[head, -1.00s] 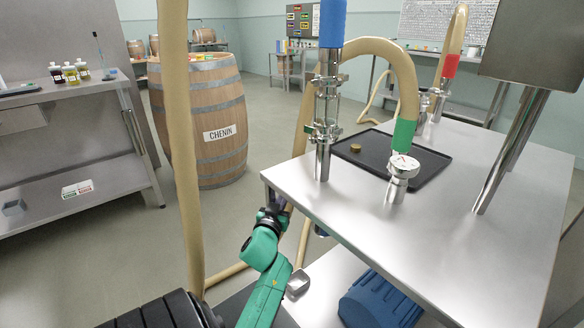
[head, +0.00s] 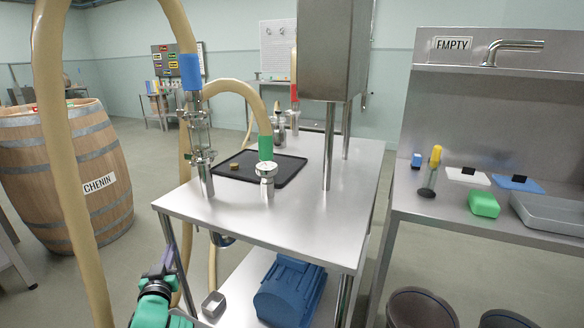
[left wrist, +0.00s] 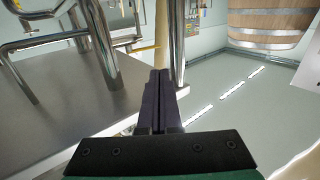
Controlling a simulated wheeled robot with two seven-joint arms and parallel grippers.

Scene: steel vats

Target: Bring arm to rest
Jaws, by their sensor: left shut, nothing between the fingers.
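My left gripper (left wrist: 160,92) is shut and empty, its dark fingers pressed together in the left wrist view. In the head view my left gripper (head: 163,264) shows at the lower left, in front of and below the near left corner of the steel table (head: 310,228). My green arm comes in from the bottom edge behind it. My right gripper is not in view.
Tan hoses (head: 75,170) run past the left arm. A CHENIN barrel (head: 70,180) stands at left. On the table are a black tray (head: 285,176) and a green-collared fitting (head: 266,172). A blue motor (head: 290,290) sits below. A sink bench (head: 480,212) stands right.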

